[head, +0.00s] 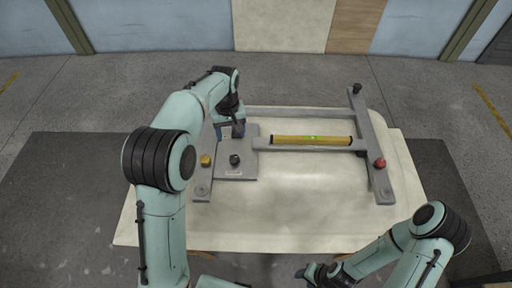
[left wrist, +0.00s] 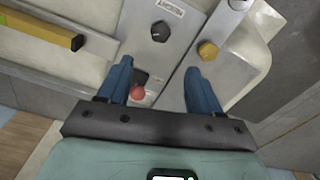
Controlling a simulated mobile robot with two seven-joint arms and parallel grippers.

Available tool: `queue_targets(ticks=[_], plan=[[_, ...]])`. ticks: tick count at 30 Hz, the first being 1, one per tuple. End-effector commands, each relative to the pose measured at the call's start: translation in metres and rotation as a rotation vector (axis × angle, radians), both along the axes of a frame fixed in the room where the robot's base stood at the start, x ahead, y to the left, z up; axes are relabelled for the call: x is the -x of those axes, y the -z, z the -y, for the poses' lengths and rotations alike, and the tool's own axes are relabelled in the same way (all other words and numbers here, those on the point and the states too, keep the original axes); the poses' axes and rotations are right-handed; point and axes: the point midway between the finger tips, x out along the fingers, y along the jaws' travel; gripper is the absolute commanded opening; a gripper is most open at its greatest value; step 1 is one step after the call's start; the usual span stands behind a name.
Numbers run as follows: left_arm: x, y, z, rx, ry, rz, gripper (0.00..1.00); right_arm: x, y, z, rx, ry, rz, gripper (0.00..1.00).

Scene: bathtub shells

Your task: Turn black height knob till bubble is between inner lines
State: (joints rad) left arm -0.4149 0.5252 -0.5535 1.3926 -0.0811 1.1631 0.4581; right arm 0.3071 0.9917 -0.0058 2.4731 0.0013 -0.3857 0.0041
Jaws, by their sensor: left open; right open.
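A grey frame (head: 313,150) lies on the pale shell and carries a yellow level (head: 285,140) with a green vial (head: 313,138). The bubble and its lines are too small to read. A black knob (head: 234,160) stands on the frame's left plate; it also shows in the left wrist view (left wrist: 160,31). Another black knob (head: 357,88) tops the right bar. My left gripper (head: 229,132) is open over the plate's far part, its blue fingers (left wrist: 158,69) apart and clear of the near black knob. My right gripper (head: 318,274) is at the near edge, apart from the frame.
A yellow knob (head: 205,160) is left of the plate's black knob. A red knob (head: 380,163) sits on the right bar. Another red knob (left wrist: 138,93) shows between my left fingers in the wrist view. The shell's front surface (head: 285,215) is clear.

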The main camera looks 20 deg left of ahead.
Motion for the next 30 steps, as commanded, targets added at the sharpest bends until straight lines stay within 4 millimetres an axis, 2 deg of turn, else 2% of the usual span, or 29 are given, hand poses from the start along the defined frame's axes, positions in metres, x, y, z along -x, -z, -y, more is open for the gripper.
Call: queue_targets(ticks=[7,11,14,24,30], plan=[[0.005,0.003,0.005,0.001,0.374,-0.002,0.64,0.011,0.012,0.0,0.0,0.0,-0.012,0.48],[0.006,0.005,0.006,0.0,0.463,-0.003,0.64,0.012,0.013,0.0,0.0,0.0,-0.014,0.48],[0.006,0.014,0.006,0.0,0.472,-0.005,0.64,0.014,0.015,0.0,0.0,0.0,-0.016,0.48],[0.007,0.083,0.005,0.0,0.467,-0.008,0.64,0.022,0.025,0.0,0.0,0.0,-0.025,0.48],[0.006,0.116,0.005,-0.001,0.467,-0.005,0.64,0.024,0.027,0.0,0.0,0.0,-0.027,0.48]])
